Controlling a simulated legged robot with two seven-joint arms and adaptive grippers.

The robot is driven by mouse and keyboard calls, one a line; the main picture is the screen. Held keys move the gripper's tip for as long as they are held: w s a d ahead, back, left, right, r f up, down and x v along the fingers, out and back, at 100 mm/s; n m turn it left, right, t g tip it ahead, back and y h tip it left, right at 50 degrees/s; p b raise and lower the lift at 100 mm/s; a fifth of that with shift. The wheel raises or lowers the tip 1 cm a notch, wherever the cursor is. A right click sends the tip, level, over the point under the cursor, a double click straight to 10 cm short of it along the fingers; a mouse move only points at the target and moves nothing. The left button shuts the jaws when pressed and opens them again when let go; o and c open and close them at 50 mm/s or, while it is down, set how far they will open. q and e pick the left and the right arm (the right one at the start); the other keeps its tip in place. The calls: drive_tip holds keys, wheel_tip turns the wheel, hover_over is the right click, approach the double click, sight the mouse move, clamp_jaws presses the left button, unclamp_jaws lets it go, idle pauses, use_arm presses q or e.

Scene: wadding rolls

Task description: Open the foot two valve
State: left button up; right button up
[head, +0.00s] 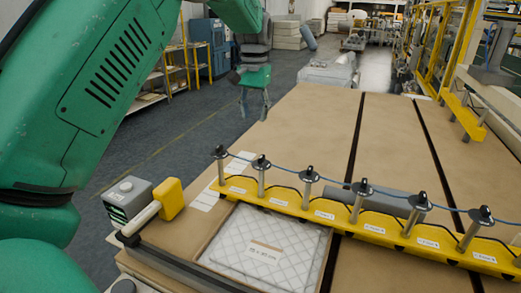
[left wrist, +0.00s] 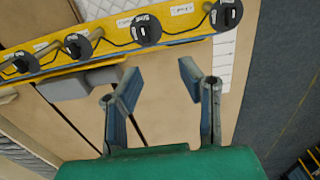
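A yellow valve rail (head: 345,221) crosses the table, with several black-knobbed valves on metal posts. Each has a small white label, too small to read surely, so I cannot tell which is foot two. The leftmost knob (head: 220,152) and its neighbour (head: 261,162) stand at the rail's left end. In the left wrist view the knobs show along the top, including one knob (left wrist: 147,28) beyond the gap between the fingers. My left gripper (head: 254,108) is open and empty, pointing down, beyond the rail and apart from it. Its fingers (left wrist: 159,81) are spread. My right gripper is not in view.
A quilted white pad (head: 268,248) lies in front of the rail. A grey box (head: 126,198) and a yellow block (head: 170,198) stand at the table's left corner. A grey roll (head: 385,200) lies behind the rail. The brown tabletop (head: 300,125) beyond is clear.

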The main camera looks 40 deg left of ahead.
use_arm(q)
approach(260, 156)
drive_tip(key=shift+s+d+f+p, duration=0.4)
drive_tip(key=shift+d+f, duration=0.05)
drive_tip(key=shift+d, duration=0.1)
drive_tip(key=f, duration=0.5)
drive_tip(key=a+f+p, duration=0.1)
drive_tip(key=f, duration=0.1)
drive_tip(key=shift+w+a+f, duration=0.1)
drive_tip(key=shift+w+f, duration=0.2)
drive_tip(key=shift+f, duration=0.5)
drive_tip(key=shift+w+d, duration=0.1)
drive_tip(key=shift+d, duration=0.55)
drive_tip(key=c, duration=0.6)
drive_tip(key=shift+a, duration=0.15)
clamp_jaws()
drive_tip(key=shift+a, duration=0.25)
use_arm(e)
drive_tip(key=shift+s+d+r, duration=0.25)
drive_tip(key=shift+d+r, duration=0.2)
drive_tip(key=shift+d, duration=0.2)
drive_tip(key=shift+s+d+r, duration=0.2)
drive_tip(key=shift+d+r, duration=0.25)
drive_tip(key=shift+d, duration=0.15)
